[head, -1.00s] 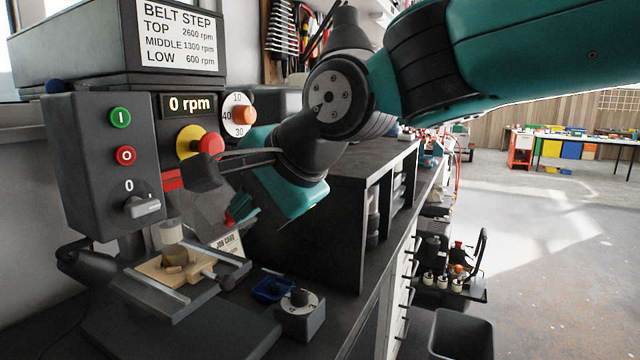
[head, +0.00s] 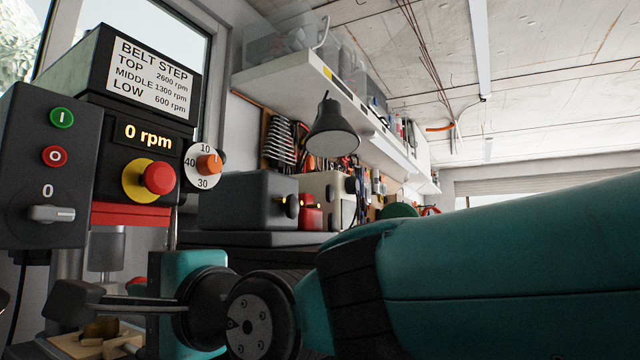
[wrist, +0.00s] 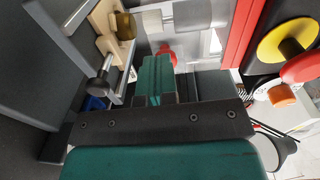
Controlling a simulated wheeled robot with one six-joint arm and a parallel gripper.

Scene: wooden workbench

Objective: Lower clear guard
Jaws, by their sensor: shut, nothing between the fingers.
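The drill press chuck (head: 107,248) hangs above a brown workpiece (head: 101,328) on a pale board; in the wrist view the workpiece (wrist: 124,25) sits beside the drill bit. A pale, see-through panel (wrist: 190,48), which looks like the clear guard, stands beside the chuck. Its edges are hard to make out. A red knob (wrist: 167,52) shows at that panel, just past my fingertips. My gripper (wrist: 157,66) is shut and empty, its tips close to the knob; I cannot tell whether they touch.
The control box has a green button (head: 62,117), a red button (head: 55,156) and a switch (head: 52,214). A red and yellow emergency stop (head: 150,178) and an orange speed dial (head: 209,165) are close by. The display reads 0 rpm. A black lamp (head: 333,125) hangs behind.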

